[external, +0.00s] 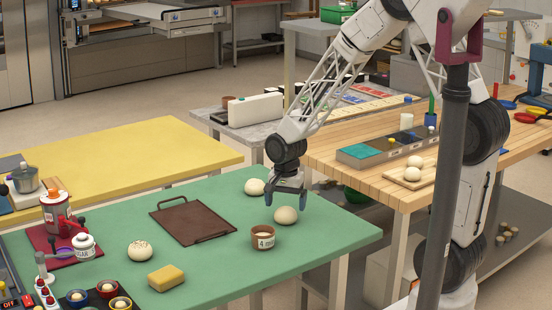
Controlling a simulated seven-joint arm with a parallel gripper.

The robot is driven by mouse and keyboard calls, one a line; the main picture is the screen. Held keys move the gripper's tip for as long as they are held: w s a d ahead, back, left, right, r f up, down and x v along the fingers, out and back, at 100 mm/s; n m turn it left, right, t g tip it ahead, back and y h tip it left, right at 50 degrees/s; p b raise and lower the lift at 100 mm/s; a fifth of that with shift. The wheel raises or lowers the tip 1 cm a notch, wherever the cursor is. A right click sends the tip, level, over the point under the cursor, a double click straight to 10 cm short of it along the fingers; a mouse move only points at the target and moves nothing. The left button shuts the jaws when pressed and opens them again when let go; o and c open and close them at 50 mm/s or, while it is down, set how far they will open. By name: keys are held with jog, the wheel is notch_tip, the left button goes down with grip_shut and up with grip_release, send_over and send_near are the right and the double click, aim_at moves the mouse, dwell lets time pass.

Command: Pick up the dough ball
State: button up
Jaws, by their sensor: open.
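My gripper (286,204) is open, pointing down over the right part of the green table (215,277). A pale round dough ball (286,216) shows just below and partly between the fingers; whether they are beside it or above it I cannot tell. A second dough ball (254,187) sits just left of the gripper. A third dough ball (140,251), with dark specks, lies at the front left of the table. Two more dough balls (412,174) are on a small board on the wooden table at right.
A brown tray with handles (190,222) lies left of the gripper. The green surface at front right is clear.

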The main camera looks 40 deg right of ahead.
aim_at(286, 208)
jog(key=shift+f, duration=2.05)
jog(key=shift+c, duration=0.3)
jog(key=c, duration=0.9)
